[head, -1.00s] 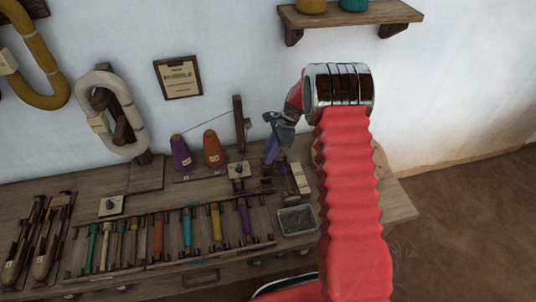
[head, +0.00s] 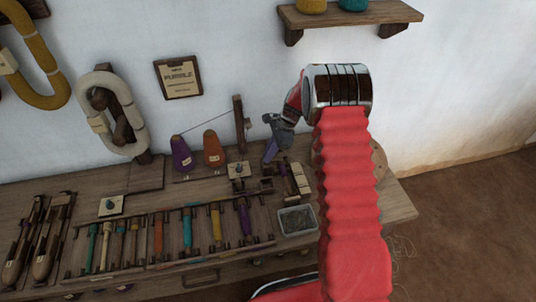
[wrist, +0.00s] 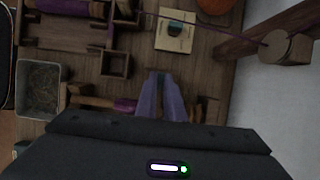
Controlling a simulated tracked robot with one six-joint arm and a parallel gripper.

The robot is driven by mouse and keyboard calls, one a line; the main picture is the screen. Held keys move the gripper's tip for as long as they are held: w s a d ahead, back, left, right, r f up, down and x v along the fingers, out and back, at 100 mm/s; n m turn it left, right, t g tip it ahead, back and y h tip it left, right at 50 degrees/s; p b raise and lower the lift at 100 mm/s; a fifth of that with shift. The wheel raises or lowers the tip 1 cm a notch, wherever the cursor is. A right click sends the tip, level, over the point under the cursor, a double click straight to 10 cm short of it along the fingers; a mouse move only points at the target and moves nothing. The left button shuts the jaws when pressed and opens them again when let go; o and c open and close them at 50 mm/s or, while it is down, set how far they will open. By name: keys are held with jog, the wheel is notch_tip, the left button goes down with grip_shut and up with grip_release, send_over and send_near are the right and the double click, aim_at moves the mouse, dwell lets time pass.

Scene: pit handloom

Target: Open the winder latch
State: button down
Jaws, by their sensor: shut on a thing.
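My gripper (head: 267,160) points down at the right part of the wooden bench, just right of the orange cone. In the wrist view my gripper's two pale purple fingers (wrist: 164,78) are close together over the winder's wooden parts. They are shut on a small part, which I take to be the winder latch; the fingers hide it. The winder's dark wooden frame (wrist: 108,40) stands left of the fingers, with a small square wooden cup (wrist: 116,64). A wooden spindle with a purple band (wrist: 125,104) lies close to the left of the fingers.
A grey tray (head: 281,221) stands at the bench's front right. Purple (head: 181,154) and orange (head: 213,148) cones stand behind, with a thread running to an upright post (head: 239,124). A rack of coloured bobbins (head: 160,250) fills the front. The white wall is close behind.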

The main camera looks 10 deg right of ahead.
jog(key=shift+w+n, duration=0.1)
jog(key=shift+n, duration=0.3)
jog(key=n+g, duration=0.1)
jog(key=n, duration=0.2)
jog(key=shift+w+n+g, duration=0.1)
jog(key=shift+n+g, duration=0.2)
jog(key=n+g+h, duration=0.1)
jog(key=n, duration=0.2)
jog(key=n+g, duration=0.1)
jog(key=n, duration=0.2)
jog(key=shift+w+a+h, duration=0.15)
jog(key=shift+w+h, duration=0.05)
jog(key=shift+h, duration=0.2)
jog(key=n+h, duration=0.1)
jog(key=n, duration=0.3)
jog(key=shift+a+g, duration=0.15)
jog(key=shift+g, duration=0.15)
jog(key=shift+w+n+h, duration=0.1)
jog(key=shift+n+h, duration=0.7)
jog(key=shift+n, duration=0.9)
jog(key=shift+r, duration=0.1)
jog(key=c, duration=1.9)
grip_release()
jog(key=shift+o, duration=0.2)
